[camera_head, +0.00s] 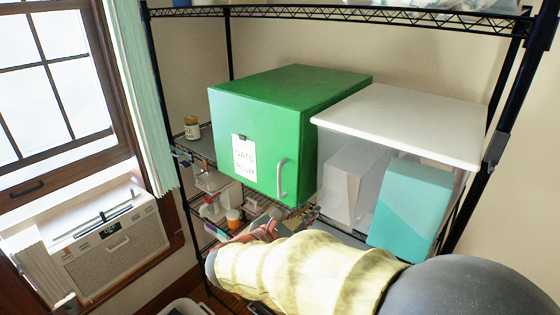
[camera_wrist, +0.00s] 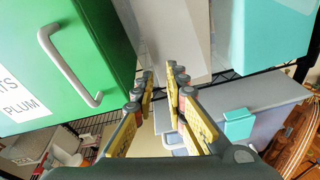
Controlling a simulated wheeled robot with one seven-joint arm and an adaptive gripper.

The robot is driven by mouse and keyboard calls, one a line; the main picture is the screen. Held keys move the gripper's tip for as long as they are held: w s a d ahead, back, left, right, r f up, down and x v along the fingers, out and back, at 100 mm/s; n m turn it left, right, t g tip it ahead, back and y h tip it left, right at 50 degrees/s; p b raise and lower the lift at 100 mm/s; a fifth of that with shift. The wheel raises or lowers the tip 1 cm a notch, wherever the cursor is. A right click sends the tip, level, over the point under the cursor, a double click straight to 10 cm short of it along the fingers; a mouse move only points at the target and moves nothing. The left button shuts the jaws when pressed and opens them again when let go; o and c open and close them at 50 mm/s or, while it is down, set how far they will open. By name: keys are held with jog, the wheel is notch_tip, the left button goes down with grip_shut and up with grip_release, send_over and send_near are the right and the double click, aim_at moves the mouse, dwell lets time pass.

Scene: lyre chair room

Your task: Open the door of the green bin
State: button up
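The green bin (camera_head: 290,95) is a box on the wire shelf. Its front door (camera_head: 240,140) looks flush with the box and carries a white paper label (camera_head: 244,159). A pale vertical handle (camera_head: 282,178) is on the door's right side. In the wrist view the handle (camera_wrist: 68,68) is at upper left, with part of the label (camera_wrist: 22,98) beside it. My gripper (camera_wrist: 162,72) is open, with a narrow empty gap between its fingers. It is to the right of the handle and apart from it. In the head view, my sleeved arm hides much of the gripper.
A white-topped container (camera_head: 405,120) stands right of the bin, with a teal box (camera_head: 410,205) at its front. A lower shelf holds small items, including a white bottle (camera_head: 212,209). A jar (camera_head: 192,127) stands left of the bin. A dark shelf post (camera_head: 500,135) rises at right.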

aim_at(279, 195)
jog(key=w+a+r+n+t+y+p, duration=0.1)
jog(key=a+r+n+t, duration=0.15)
jog(key=a, duration=0.25)
jog(key=w+a+r+n+t+y+p, duration=0.1)
jog(key=w+a+n+p, duration=0.15)
jog(key=a, duration=0.35)
jog(key=x, duration=0.7)
jog(key=shift+s+d+r, duration=0.1)
jog(key=shift+s+d, duration=0.1)
jog(key=shift+d, duration=0.15)
grip_shut()
